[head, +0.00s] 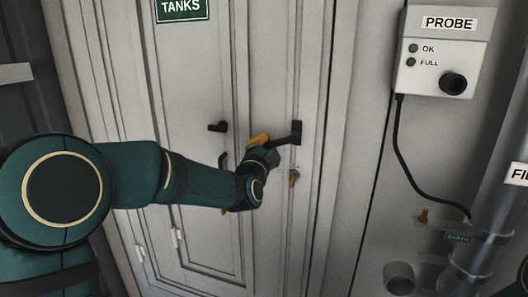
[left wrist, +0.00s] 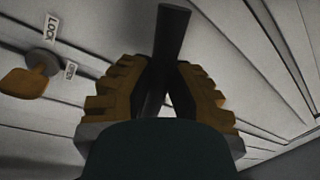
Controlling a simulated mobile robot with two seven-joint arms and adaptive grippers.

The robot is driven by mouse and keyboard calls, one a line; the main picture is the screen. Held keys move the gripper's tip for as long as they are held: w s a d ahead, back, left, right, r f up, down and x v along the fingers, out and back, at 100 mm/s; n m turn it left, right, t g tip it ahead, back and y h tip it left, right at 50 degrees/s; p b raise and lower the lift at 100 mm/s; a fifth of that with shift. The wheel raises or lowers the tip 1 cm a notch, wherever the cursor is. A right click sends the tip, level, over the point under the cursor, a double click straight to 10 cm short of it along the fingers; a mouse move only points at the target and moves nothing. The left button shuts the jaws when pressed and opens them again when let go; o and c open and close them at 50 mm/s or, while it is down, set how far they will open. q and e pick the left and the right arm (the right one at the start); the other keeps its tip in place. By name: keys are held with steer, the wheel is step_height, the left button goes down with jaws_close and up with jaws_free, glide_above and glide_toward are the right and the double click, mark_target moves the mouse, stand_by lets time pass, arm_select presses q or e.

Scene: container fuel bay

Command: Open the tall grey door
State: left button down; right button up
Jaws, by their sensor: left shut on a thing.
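The tall grey door (head: 270,60) fills the middle of the head view and looks shut in its frame. Its black lever handle (head: 291,136) sticks out near the right edge. My left gripper (head: 262,147) is at the handle, and its orange fingers are shut on the lever. In the left wrist view the dark lever (left wrist: 171,35) runs up from between the ridged fingers (left wrist: 160,90). An orange lock turn (head: 293,178) sits below the handle; it also shows in the left wrist view (left wrist: 25,82) beside a LOCK label (left wrist: 52,27). My right gripper is out of view.
A second black handle (head: 217,127) is on the panel to the left, under a green TANKS sign (head: 181,8). A grey PROBE box (head: 447,50) with a hanging black cable (head: 405,160) is on the right wall. A pipe (head: 490,220) stands at the lower right.

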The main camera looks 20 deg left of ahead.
arm_select(q)
steer(key=shift+d+f+n+y+b, duration=0.25)
steer(key=shift+f+n+b, duration=0.2)
steer(key=shift+n, duration=0.3)
steer(key=shift+d+f+n+y+b, duration=0.2)
steer(key=shift+f+n+b, duration=0.25)
steer(key=shift+n, duration=0.3)
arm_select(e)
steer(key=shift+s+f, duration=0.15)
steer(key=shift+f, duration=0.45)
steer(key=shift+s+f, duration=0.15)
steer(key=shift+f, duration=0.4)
